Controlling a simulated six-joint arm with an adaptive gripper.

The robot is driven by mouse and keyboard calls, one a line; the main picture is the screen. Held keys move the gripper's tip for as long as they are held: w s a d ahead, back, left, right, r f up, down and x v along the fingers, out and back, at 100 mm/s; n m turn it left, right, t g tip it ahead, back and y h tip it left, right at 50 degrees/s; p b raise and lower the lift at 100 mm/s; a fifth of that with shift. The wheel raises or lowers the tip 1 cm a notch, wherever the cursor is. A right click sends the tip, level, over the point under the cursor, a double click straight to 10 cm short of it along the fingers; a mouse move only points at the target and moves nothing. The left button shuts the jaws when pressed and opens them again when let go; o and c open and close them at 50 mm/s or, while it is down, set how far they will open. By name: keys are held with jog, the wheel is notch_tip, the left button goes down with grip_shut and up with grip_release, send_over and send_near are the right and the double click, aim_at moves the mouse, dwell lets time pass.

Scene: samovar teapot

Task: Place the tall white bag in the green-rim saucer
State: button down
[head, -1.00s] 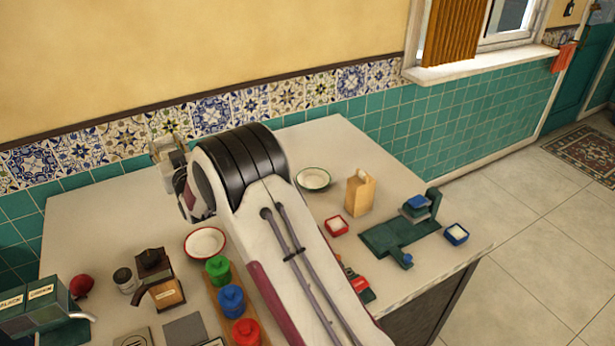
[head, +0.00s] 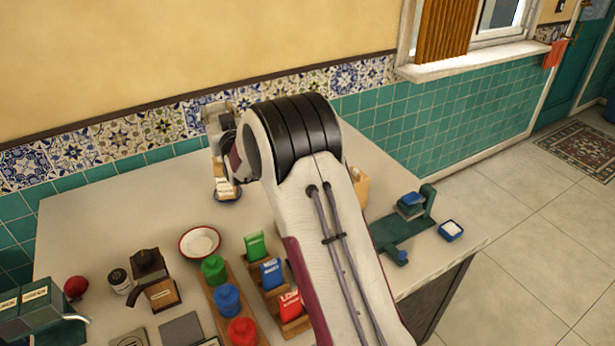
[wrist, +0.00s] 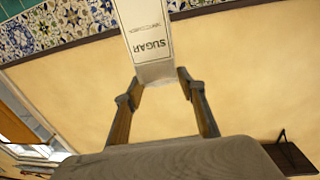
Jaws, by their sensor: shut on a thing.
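The tall white bag (wrist: 150,40), printed SUGAR, is held between the two fingers of my gripper (wrist: 160,85) in the wrist view. The lettering appears upside down there. In the head view my gripper (head: 222,168) is at the back of the counter, left of my arm, with the small pale bag (head: 224,188) below it. A dark-rimmed round thing shows under the bag; whether they touch I cannot tell. The green-rim saucer is not visible now; my arm covers the area where it stood.
A red-rim saucer (head: 200,243) lies in front of the gripper. Canisters (head: 228,299), colored packets (head: 271,272) and a coffee grinder (head: 155,280) crowd the front. A green scale (head: 405,228) and blue dish (head: 451,230) stand at right. The back left counter is clear.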

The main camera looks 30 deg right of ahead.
jog(key=s+d+m+g+h, duration=0.1)
jog(key=s+d+m+h, duration=0.2)
jog(key=d, duration=0.9)
jog(key=s+d+h, duration=0.2)
jog(key=s+d, duration=0.2)
jog(key=d, duration=0.8)
jog(key=shift+s+f, duration=0.1)
jog(key=shift+f, duration=2.3)
notch_tip(320, 180, down, 6)
jog(key=shift+f, duration=0.15)
